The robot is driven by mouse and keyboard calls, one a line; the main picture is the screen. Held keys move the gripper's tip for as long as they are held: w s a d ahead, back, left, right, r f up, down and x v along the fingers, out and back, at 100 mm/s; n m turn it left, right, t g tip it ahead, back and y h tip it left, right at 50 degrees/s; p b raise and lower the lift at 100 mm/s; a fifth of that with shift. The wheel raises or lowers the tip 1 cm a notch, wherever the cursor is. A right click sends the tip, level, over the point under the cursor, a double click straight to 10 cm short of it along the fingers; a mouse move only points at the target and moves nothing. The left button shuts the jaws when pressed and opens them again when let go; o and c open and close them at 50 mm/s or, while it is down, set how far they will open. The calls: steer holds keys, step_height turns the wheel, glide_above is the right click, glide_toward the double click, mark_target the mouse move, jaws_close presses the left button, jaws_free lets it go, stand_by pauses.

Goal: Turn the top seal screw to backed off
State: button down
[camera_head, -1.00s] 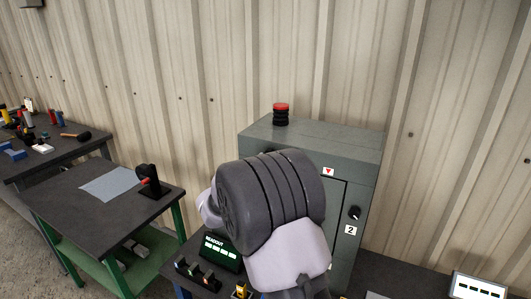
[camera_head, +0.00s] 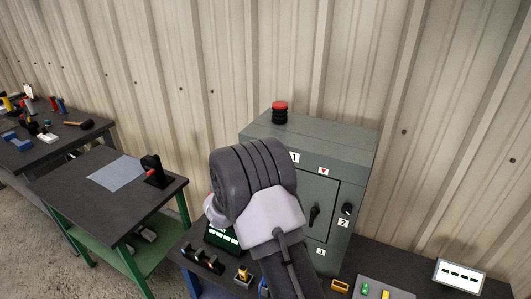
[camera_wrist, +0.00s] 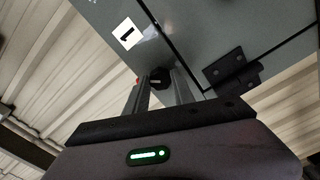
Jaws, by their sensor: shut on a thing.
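The grey cabinet (camera_head: 355,150) stands against the wall, with a door and labels 1, 2 and 3 on its front. In the wrist view, a dark round screw head (camera_wrist: 160,77) with a pale mark sits near label 1 (camera_wrist: 127,33) and a hinge. My gripper (camera_wrist: 160,84) has its two fingers on either side of this head, shut on it. In the head view my wrist hides the fingers and this screw; label 1 (camera_head: 295,158) shows just beside my wrist. A second black knob (camera_head: 347,209) sits above label 2.
A black door handle (camera_head: 314,215) is on the cabinet front. A red-topped stack (camera_head: 280,112) stands on the cabinet. The readout (camera_head: 220,236) and several small switches are below left. A tray with green and yellow pieces (camera_head: 375,292) lies front right.

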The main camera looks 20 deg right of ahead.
steer(key=shift+r+n+p, duration=0.1)
steer(key=shift+n+p, duration=2.35)
steer(key=shift+n, duration=1.15)
steer(key=c, duration=1.1)
jaws_free()
steer(key=shift+o, duration=0.2)
steer(key=v, duration=1.7)
steer(key=shift+s, duration=0.2)
